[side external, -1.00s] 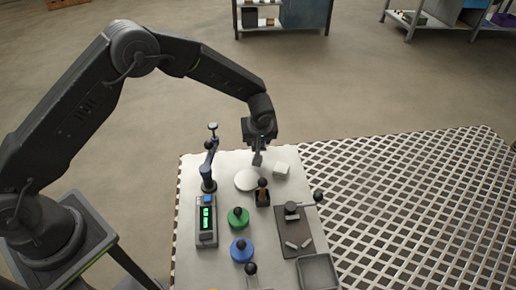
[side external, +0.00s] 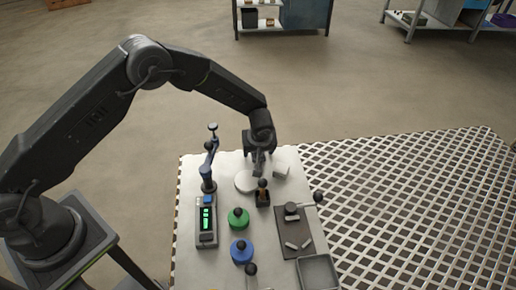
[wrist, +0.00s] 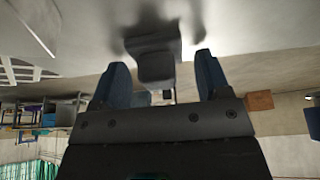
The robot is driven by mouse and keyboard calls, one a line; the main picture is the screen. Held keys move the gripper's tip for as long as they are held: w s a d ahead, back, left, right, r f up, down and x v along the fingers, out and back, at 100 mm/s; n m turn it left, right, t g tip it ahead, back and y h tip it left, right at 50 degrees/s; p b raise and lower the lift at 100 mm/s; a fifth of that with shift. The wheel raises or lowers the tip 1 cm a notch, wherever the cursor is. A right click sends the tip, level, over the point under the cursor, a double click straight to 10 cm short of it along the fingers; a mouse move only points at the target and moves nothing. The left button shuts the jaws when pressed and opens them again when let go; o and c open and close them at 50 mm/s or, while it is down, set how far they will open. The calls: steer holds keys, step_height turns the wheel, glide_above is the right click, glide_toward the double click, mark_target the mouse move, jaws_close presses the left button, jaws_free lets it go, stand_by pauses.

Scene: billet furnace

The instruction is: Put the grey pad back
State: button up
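My gripper (side external: 257,172) is low over the back of the pale table, just behind a round white disc (side external: 243,182). In the wrist view its two blue-grey fingers (wrist: 160,72) stand apart. A grey block-like thing (wrist: 157,68) shows between them, with gaps on both sides. I cannot tell for certain whether this is the grey pad; in the side view the gripper hides that spot.
A small dark holder with a brown, black-topped handle (side external: 262,193) stands close in front. A blue lever stand (side external: 209,172) rises at left, behind a green-display device (side external: 206,222). Green (side external: 238,219) and blue (side external: 241,250) knobbed discs, a dark board (side external: 294,236) and a grey tray (side external: 318,272) are nearer.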

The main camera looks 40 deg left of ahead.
steer(key=s+r+m, duration=0.1)
steer(key=s+r, duration=0.3)
steer(key=r, duration=0.6)
steer(key=s+r, duration=0.3)
steer(key=r, duration=0.8)
steer(key=s+a+r+m+h, duration=0.1)
steer(key=s+a+r+m, duration=0.2)
steer(key=s+r, duration=0.5)
steer(key=s+a+r+m+t+h, duration=0.1)
steer(key=s+m, duration=0.1)
steer(key=s, duration=0.7)
steer(key=s+a+r+m+t+h, duration=0.1)
steer(key=s+r+m, duration=0.1)
steer(key=s, duration=0.7)
steer(key=shift+s+a+r+m, duration=0.2)
steer(key=shift+a+m, duration=0.15)
steer(key=shift+m, duration=0.15)
